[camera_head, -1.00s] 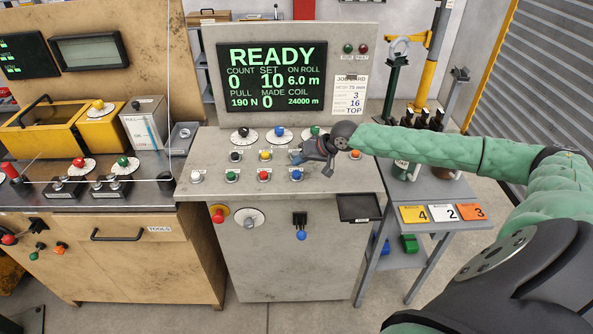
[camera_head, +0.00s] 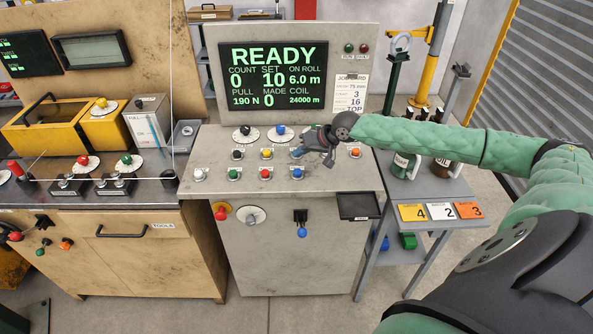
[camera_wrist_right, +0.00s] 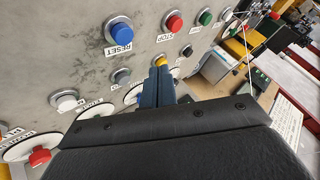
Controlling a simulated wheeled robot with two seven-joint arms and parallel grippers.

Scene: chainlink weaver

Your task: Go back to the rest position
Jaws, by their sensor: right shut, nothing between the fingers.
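My right gripper (camera_head: 300,153) is over the right part of the grey control panel (camera_head: 335,182), among its buttons. Its dark blue fingers show together in the right wrist view (camera_wrist_right: 158,84), shut with nothing between them. In that view a yellow button shows just past the fingertips; I cannot tell from this how far apart they are. The green padded right arm reaches in from the right in the head view. My left gripper is in neither current view.
The console screen (camera_head: 273,77) reads READY. A blue RESET button (camera_wrist_right: 118,31) and a red STOP button (camera_wrist_right: 174,21) are near the gripper. A side table with numbered cards (camera_head: 441,211) stands right of the console. A wooden workbench (camera_head: 130,255) stands left.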

